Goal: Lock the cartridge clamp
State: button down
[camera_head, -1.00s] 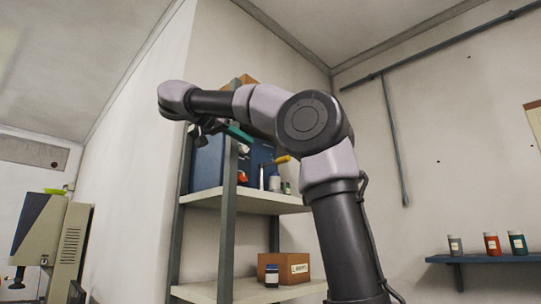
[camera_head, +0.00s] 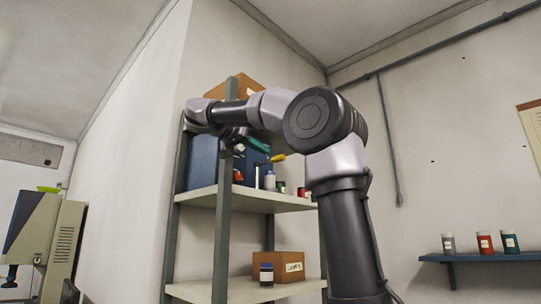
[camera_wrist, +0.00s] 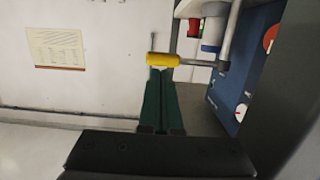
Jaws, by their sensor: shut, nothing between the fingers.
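The clamp lever shows as a yellow grip (camera_wrist: 163,60) on a grey metal rod, in front of a blue unit (camera_wrist: 240,85) with dials in the wrist view. The yellow grip (camera_head: 278,158) sticks out to the right of the blue unit (camera_head: 203,160) in the head view. My gripper (camera_wrist: 162,74) has green fingers pressed together, with nothing between them. Its tips are just below the yellow grip in the wrist view; I cannot tell whether they touch. In the head view my gripper (camera_head: 268,150) is close to the yellow grip's left end. My arm hides part of the unit.
The unit stands on an upper shelf (camera_head: 270,203) with bottles beside it. A shelf post (camera_head: 222,240) stands in front. A wall shelf (camera_head: 480,257) with jars is at right.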

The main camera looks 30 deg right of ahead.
aim_at(277, 157)
jog(key=shift+x, duration=2.3)
jog(key=shift+d, duration=0.1)
jog(key=w+d+n+t+y, duration=0.6)
jog(key=w+d+n+t, duration=0.1)
jog(key=w+d, duration=0.5)
jog(key=shift+w+n+t+y, duration=0.2)
jog(key=shift+n+t+y, duration=0.2)
jog(key=shift+t, duration=0.2)
